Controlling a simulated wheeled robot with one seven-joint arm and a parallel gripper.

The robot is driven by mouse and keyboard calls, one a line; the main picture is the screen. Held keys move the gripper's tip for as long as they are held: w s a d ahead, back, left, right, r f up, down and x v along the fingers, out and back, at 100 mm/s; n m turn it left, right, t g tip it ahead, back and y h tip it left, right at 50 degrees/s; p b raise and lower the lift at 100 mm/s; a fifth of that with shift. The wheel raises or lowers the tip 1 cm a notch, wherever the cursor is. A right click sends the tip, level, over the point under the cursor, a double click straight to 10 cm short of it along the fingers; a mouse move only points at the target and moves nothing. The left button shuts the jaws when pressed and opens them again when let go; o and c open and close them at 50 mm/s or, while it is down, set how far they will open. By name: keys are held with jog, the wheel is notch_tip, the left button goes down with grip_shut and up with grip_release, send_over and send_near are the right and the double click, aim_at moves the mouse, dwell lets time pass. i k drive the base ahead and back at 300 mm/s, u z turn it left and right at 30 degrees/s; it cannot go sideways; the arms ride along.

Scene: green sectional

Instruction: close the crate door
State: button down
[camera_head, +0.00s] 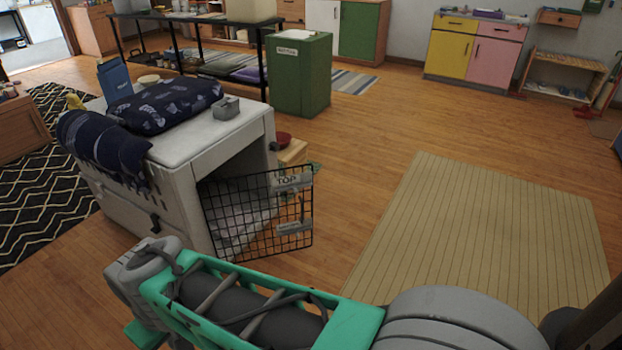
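The pale grey crate (190,146) stands left of centre, with its open front facing right. Its black wire door (258,212) stands swung outward. The door's left edge is by the crate's near front corner, and its free right edge stands clear of the opening. A grey plate marked "TOP" (287,181) is on the door's upper right, and a grey latch piece (294,228) is lower down. My teal and grey arm crosses the bottom of the view, in front of the crate and door. My gripper is not visible, so its opening is hidden.
A patterned dark cushion (165,103), a blanket (108,150) and a small grey box (226,107) lie on the crate. A wooden block (293,153) and red bowl (283,138) are behind the door. Bare floor and a tan mat (480,235) lie to the right.

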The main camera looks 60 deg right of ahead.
aim_at(285, 181)
jog(key=z, duration=0.55)
jog(key=k, duration=1.2)
jog(key=z, duration=0.95)
jog(key=i, duration=1.5)
jog(key=u, duration=1.1)
jog(key=i, duration=0.3)
jog(key=u, duration=0.25)
